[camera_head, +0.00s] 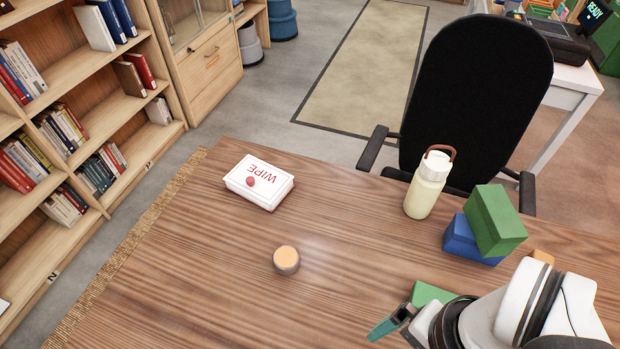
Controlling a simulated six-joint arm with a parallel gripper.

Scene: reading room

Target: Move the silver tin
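A small round tin (286,261) stands upright on the wooden table, left of the middle. Its side looks silver-grey and its top is pale orange. My gripper (388,324) is at the lower right of the picture, to the right of the tin and nearer the bottom edge, clearly apart from it. A teal fingertip points left. The fingers overlap in this view, so I cannot see a gap between them. Nothing covers the tin.
A white WIPE box (262,190) with a small red round thing on it lies behind the tin. A cream bottle (426,188), a blue block (465,243) and a tilted green block (497,220) stand right. Another green block (430,292) is beside my arm. Table around the tin is clear.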

